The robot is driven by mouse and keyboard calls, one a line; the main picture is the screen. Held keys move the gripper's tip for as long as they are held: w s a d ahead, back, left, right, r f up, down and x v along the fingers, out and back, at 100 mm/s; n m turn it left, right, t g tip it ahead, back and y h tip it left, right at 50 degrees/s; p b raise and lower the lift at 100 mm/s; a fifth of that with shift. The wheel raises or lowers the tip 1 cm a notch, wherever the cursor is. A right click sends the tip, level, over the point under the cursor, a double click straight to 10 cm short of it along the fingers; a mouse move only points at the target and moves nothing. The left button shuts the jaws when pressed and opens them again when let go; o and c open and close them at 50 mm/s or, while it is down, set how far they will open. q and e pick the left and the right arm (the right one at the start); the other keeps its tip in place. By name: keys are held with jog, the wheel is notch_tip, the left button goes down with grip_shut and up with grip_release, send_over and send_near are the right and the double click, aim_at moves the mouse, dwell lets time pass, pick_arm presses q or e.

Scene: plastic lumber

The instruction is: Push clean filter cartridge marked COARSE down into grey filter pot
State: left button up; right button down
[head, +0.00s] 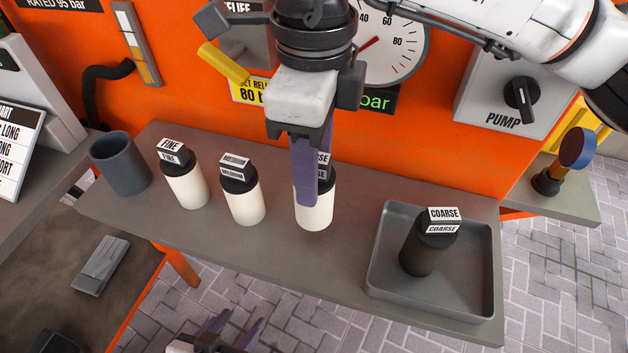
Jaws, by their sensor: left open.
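The clean COARSE cartridge (314,212), cream with a black cap, stands upright on the grey shelf. That gripper points down over the cartridge, open, with one purple finger in front of the cap and body. The other finger is hidden, and I cannot tell whether either touches. The grey filter pot (121,167) stands upright at the shelf's left end; no cartridge shows in it.
FINE (187,187) and MEDIUM (243,203) cartridges stand between pot and COARSE cartridge. A dark-bodied COARSE cartridge (418,257) stands in a grey tray (480,310) at right. The orange panel (205,110) with gauge (392,60) and pump knob (521,92) rises behind the shelf.

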notch_tip(320, 180, up, 6)
jog(key=shift+f, duration=0.1)
jog(key=shift+r+p, duration=0.45)
jog(key=shift+r, duration=0.15)
jog(key=shift+r+p, duration=0.6)
jog(key=shift+r, duration=0.25)
jog(key=shift+r+p, duration=0.6)
jog(key=shift+r, duration=0.35)
